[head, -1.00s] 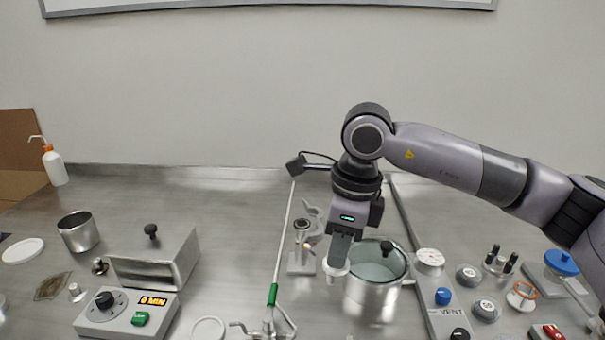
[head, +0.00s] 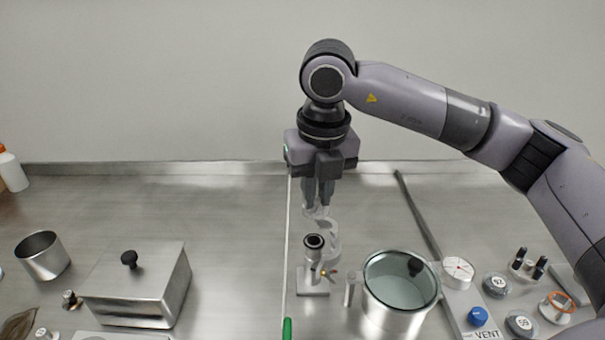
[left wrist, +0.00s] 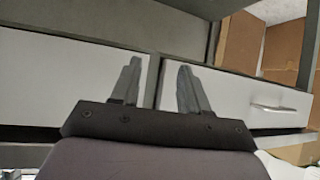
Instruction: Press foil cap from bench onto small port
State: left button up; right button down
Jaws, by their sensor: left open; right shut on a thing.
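My right gripper (head: 317,203) points down at the back middle of the bench in the head view. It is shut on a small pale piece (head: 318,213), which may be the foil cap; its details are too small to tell. Just below and in front stands a small upright metal port (head: 314,241) with a dark round opening, on a square base (head: 313,281). The held piece is apart from the port's opening. My left gripper (left wrist: 155,82) is open and empty in the left wrist view, in front of white drawer fronts; it is not in the head view.
A silvery curved clamp (head: 330,248) lies right behind the port. A glass-lidded metal pot (head: 398,300) stands right of it, by the VENT panel (head: 477,333). A steel box (head: 138,285) and cup (head: 42,257) stand at left.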

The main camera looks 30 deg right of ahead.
aim_at(317, 208)
jog(key=shift+w, duration=0.2)
jog(key=shift+s+f+b, duration=0.15)
jog(key=shift+f+b, duration=0.15)
jog(key=shift+f, duration=0.1)
notch_tip(317, 208, down, 5)
jog(key=b, duration=0.3)
jog(key=shift+r, duration=0.1)
jog(key=shift+f+b, duration=0.35)
jog(key=shift+b, duration=0.05)
jog(key=shift+b, duration=0.3)
dwell(0.6)
jog(key=shift+f+b, duration=0.55)
dwell(0.9)
